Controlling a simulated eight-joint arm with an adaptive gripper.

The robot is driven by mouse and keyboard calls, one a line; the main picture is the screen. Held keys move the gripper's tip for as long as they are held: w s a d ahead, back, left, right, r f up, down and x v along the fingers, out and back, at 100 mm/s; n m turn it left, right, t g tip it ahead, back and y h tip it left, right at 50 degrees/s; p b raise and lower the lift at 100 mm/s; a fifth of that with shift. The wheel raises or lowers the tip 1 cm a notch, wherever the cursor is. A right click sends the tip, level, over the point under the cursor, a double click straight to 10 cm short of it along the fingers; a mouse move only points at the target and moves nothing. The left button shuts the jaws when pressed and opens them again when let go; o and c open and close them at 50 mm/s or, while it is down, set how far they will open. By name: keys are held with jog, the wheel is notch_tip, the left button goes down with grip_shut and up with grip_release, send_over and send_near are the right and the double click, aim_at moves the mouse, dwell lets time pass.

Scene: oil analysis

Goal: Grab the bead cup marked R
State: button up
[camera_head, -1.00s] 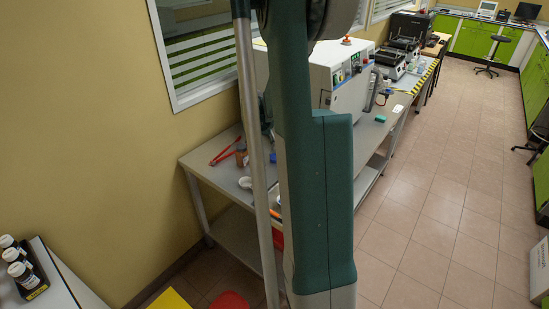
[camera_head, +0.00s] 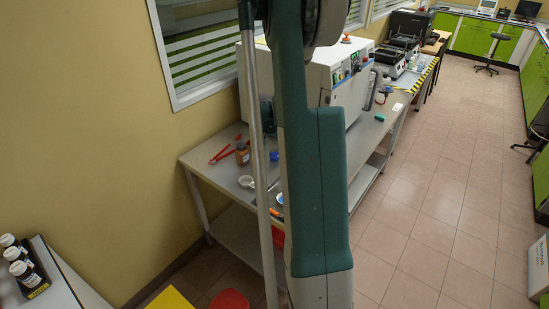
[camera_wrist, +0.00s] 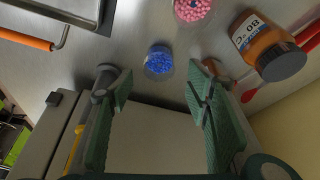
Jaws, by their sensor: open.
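In the wrist view my gripper (camera_wrist: 159,82) is open and empty, its two green fingers spread apart. A clear cup of blue beads (camera_wrist: 158,60) stands on the grey bench just beyond the gap between the fingertips. A clear cup of pink beads (camera_wrist: 192,10) is farther off at the top edge, partly cut off. A dark mark shows on it, but I cannot read an R on either cup. A brownish round thing (camera_wrist: 217,68) is partly hidden behind the right finger. In the head view my arm hides the gripper.
An orange-handled metal tool (camera_wrist: 28,38) is at upper left. In the head view a white machine (camera_head: 335,85) stands on the bench (camera_head: 205,168).

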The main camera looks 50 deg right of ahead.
aim_at(274, 152)
jog(key=shift+x, duration=0.85)
jog(key=shift+b+x, duration=0.45)
jog(key=shift+x, duration=2.15)
jog(key=c, duration=1)
